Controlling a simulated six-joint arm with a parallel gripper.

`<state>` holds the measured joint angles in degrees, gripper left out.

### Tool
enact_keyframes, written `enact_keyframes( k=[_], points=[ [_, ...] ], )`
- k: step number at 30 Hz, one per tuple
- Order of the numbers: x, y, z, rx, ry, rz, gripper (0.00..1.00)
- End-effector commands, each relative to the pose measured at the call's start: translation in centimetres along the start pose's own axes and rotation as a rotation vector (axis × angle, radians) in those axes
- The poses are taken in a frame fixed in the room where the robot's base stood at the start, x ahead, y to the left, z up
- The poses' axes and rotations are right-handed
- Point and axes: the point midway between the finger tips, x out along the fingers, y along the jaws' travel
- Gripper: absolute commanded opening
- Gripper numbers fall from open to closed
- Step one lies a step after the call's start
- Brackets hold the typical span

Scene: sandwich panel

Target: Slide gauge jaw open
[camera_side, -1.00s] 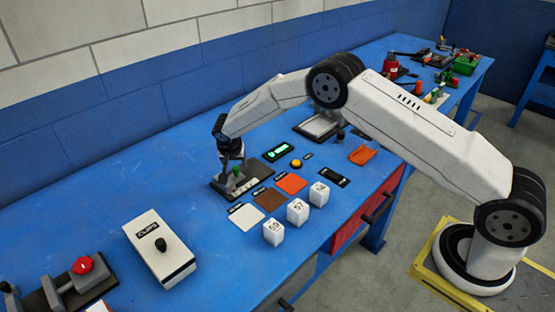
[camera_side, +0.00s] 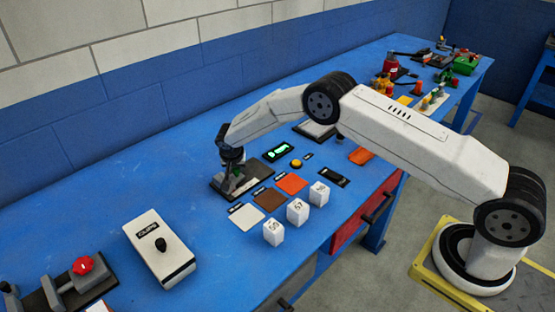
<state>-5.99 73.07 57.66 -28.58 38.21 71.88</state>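The gauge is a dark base plate (camera_side: 222,185) with grey upright parts and a pale scale strip along its front edge. It lies on the blue bench near the middle of the view. My gripper (camera_side: 235,169) points down at the gauge's upright parts. Its fingers are at the height of the small green knob, which they mostly cover. At this size I cannot tell whether the fingers touch or enclose the knob, or how far the jaw is open. A black display (camera_side: 277,153) with a green readout lies just behind the gauge.
White, brown and orange pads (camera_side: 269,200) lie in front of the gauge, with white numbered blocks (camera_side: 298,211) beyond them. A yellow button (camera_side: 296,163) is to the right. A white box (camera_side: 159,249) with a black knob stands at front left.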

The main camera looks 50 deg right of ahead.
Motion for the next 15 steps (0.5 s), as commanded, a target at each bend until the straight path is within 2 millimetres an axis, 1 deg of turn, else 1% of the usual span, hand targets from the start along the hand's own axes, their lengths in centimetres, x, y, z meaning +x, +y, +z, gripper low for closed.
enact_keyframes(
  k=[1, 2, 15],
  points=[
    [-0.02, -0.03, 0.0, 0.0, 0.0, -0.001, 0.09],
    [-0.02, -0.03, 0.01, 0.0, 0.0, -0.001, 0.0],
    [-0.04, -0.07, 0.02, 0.0, 0.0, -0.002, 0.0]
  ],
)
